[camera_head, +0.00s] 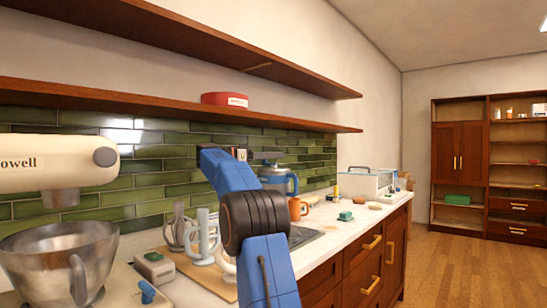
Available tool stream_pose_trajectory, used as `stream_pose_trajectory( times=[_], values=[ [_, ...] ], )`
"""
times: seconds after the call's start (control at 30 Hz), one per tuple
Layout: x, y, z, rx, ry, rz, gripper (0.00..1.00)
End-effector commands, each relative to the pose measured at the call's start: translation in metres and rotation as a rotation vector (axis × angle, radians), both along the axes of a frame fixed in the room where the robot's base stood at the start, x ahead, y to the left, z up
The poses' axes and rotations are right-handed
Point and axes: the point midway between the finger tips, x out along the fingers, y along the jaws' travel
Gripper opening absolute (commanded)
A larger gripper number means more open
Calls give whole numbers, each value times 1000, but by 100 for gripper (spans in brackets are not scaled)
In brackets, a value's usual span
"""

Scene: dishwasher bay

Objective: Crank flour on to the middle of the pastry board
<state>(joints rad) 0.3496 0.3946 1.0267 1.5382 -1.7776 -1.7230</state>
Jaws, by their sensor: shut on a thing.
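My blue arm rises from the bottom middle. I cannot make out a flour crank or any flour.
A cream stand mixer (55,165) with a steel bowl (62,258) stands at the left. An orange mug (298,208) and small items stand right of my arm. A clear-sided box (365,184) is farther back. Two wooden shelves (200,105) overhang the counter. Floor at right is clear.

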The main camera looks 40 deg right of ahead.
Motion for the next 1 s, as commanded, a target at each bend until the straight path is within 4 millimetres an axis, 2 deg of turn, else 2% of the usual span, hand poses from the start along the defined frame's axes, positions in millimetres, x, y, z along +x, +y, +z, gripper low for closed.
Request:
stream_pose_trajectory(
  times=[0.37, 0.4, 0.43, 0.47, 0.8, 1.0],
  values=[
    [-1, -1, -2, 5, 2, -7, 1],
    [-1, -1, -2, 5, 2, -7, 33],
    [-1, -1, -2, 3, 1, -7, 40],
    [-1, -1, -2, 3, 1, -6, 42],
    [1, 2, -1, 1, 0, -4, 42],
    [15, 22, -1, 2, 1, -1, 42]
  ],
)
